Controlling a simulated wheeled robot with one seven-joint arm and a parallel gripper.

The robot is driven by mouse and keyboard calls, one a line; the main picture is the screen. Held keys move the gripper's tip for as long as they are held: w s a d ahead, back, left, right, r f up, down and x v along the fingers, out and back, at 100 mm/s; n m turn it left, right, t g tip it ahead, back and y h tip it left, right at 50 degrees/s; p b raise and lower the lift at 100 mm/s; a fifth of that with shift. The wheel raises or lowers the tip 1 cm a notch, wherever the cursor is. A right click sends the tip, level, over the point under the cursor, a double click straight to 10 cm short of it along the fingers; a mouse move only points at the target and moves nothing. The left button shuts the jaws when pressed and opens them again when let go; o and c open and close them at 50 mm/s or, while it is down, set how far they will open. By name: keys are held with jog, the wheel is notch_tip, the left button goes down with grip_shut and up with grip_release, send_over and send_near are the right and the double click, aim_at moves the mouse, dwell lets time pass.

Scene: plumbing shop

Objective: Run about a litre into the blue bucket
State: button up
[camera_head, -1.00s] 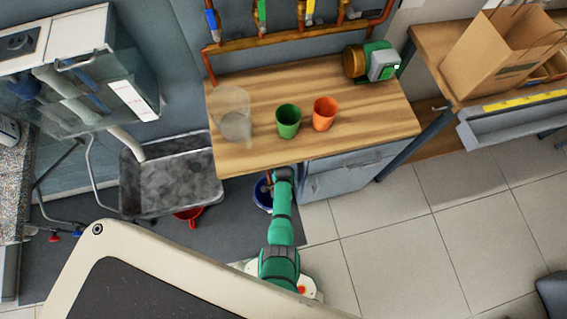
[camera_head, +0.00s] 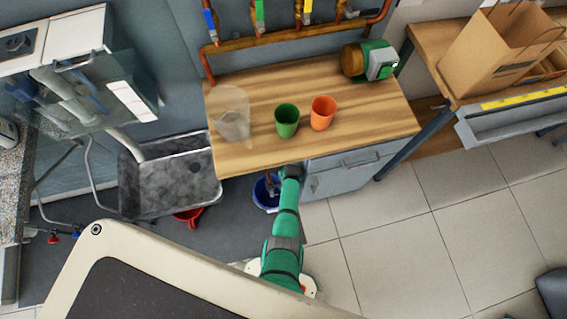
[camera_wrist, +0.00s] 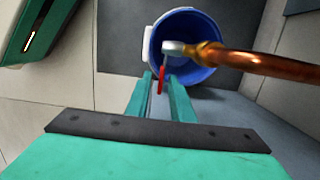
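The blue bucket (camera_head: 261,200) stands on the floor under the bench's front edge, partly behind my arm. In the wrist view the blue bucket (camera_wrist: 209,78) lies beyond my fingertips, with its mouth facing the camera. A copper pipe (camera_wrist: 255,64) ends in a metal tap (camera_wrist: 175,47) over the bucket's mouth. The tap's red lever (camera_wrist: 162,75) lies between my fingertips in the picture. My gripper (camera_wrist: 160,80) is open with a narrow gap; I cannot tell whether either finger touches the lever. The water level in the bucket is not clear.
The tiled floor right is open.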

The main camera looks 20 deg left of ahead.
dwell(0.3)
jog(key=shift+r, duration=0.5)
jog(key=s+d+r, duration=0.3)
jog(key=s+r, duration=0.9)
jog(key=s, duration=0.1)
jog(key=shift+s+d, duration=0.25)
jog(key=shift+d, duration=0.1)
jog(key=shift+c, duration=0.4)
